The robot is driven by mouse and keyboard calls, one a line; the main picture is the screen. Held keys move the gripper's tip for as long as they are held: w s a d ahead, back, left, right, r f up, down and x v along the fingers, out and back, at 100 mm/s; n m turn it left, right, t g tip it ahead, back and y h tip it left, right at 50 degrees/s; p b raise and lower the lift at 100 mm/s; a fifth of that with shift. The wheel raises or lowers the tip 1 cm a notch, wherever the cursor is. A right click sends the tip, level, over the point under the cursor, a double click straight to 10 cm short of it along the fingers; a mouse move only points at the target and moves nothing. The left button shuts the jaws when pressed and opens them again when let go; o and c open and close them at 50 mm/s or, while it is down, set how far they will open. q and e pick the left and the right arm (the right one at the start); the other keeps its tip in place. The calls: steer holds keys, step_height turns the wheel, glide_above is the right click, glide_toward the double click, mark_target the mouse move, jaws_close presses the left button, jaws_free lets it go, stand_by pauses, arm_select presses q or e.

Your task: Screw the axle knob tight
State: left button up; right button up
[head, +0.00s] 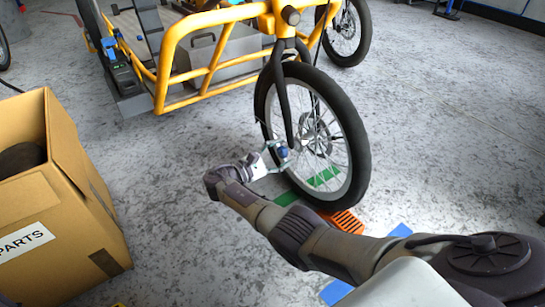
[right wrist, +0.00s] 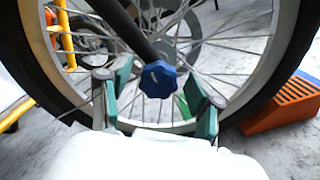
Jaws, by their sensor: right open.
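The blue axle knob (right wrist: 158,79) sits at the lower end of the dark fork leg (right wrist: 118,22), in front of the wheel's spokes. It also shows in the head view (head: 282,152) at the front wheel (head: 352,118). My right gripper (right wrist: 160,82) is open, with one green-padded finger on each side of the knob. In the right wrist view there are visible gaps between both pads and the knob. The knob's threads are hidden. My left gripper is not in view.
An orange wedge (head: 347,221) stands at the wheel's base; it also shows in the right wrist view (right wrist: 285,104). A cardboard parts box (head: 85,200) stands at the left. The yellow cargo frame (head: 165,70) is behind the wheel. Grey floor between box and wheel is open.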

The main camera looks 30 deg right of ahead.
steer(key=s+a, duration=0.1)
steer(key=a, duration=1)
steer(key=shift+a, duration=0.4)
